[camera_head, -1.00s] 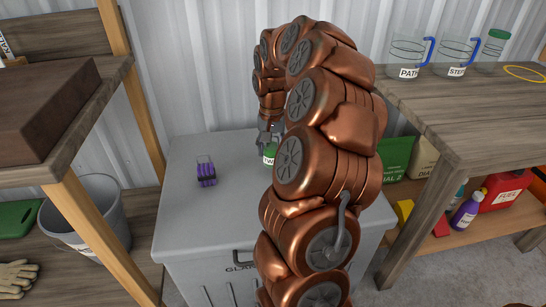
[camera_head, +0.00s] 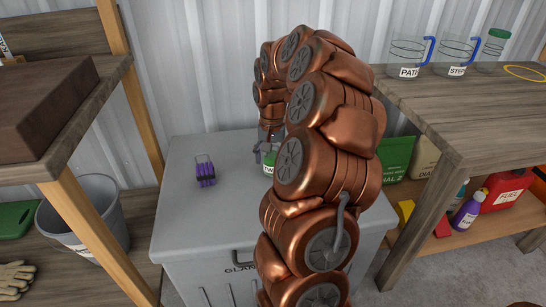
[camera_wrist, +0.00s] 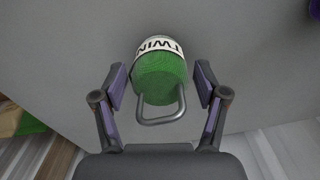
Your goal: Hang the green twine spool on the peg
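The green twine spool (camera_wrist: 162,76) lies between the fingers of my gripper (camera_wrist: 161,88) in the wrist view. It has a white label reading "TWIN" and a grey metal loop at its near end. Both fingers are spread, with a visible gap on each side of the spool. In the head view, my gripper (camera_head: 266,150) points down over the grey cabinet top, and the spool (camera_head: 268,161) shows just below it, partly hidden by my arm. I see no peg in these frames.
A purple bundle with a wire loop (camera_head: 205,173) stands on the grey cabinet (camera_head: 228,150), left of the spool. A wooden shelf with a grey bucket (camera_head: 85,215) is at left. A workbench (camera_head: 465,110) with labelled cups is at right. The corrugated wall is close behind.

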